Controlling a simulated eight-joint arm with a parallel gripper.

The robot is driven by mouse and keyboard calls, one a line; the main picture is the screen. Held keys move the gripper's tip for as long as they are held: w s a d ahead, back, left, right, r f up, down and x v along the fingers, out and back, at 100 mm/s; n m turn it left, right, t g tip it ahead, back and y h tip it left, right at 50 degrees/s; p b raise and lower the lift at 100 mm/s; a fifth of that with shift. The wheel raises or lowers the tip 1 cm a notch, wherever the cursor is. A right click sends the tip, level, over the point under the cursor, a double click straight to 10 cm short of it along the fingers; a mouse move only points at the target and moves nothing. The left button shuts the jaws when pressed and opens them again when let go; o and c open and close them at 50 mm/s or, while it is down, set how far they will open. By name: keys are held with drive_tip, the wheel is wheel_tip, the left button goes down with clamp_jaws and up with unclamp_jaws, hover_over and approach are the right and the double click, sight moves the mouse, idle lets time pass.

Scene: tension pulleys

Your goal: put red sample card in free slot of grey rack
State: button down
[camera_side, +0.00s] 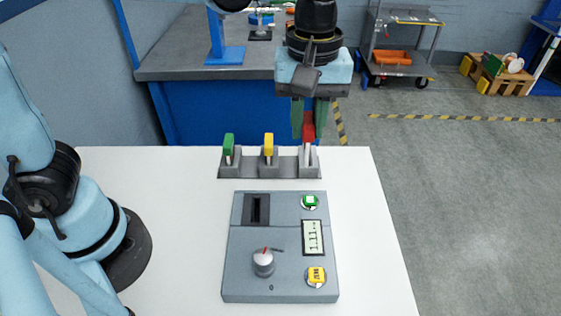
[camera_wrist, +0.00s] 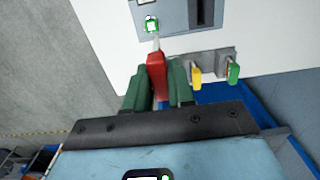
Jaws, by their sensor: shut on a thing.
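The red sample card (camera_side: 308,128) is upright between the green fingers of my gripper (camera_side: 309,136), which is shut on its red head. Its white lower part points down at the right-hand slot of the grey rack (camera_side: 248,169). The red head sits higher than the heads of the other cards. I cannot tell whether the white tip is in the slot or just over it. In the wrist view the red card (camera_wrist: 157,75) shows between the fingertips (camera_wrist: 160,82), its white end beside the rack (camera_wrist: 207,57).
A green card (camera_side: 228,142) and a yellow card (camera_side: 268,145) stand in the rack's left and middle slots. A grey device (camera_side: 280,240) with a dark slot, knob, display and buttons lies in front of the rack.

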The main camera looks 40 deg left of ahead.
drive_tip(key=w+a+f, duration=0.6)
drive_tip(key=w+f, duration=0.3)
drive_tip(key=shift+a, duration=0.25)
drive_tip(key=shift+w+f, duration=0.1)
drive_tip(key=shift+f, duration=2.05)
idle(2.2)
drive_tip(key=c, duration=0.9)
unclamp_jaws()
drive_tip(key=shift+o, duration=0.5)
drive_tip(key=shift+o, duration=1.2)
wheel_tip(320, 180, up, 8)
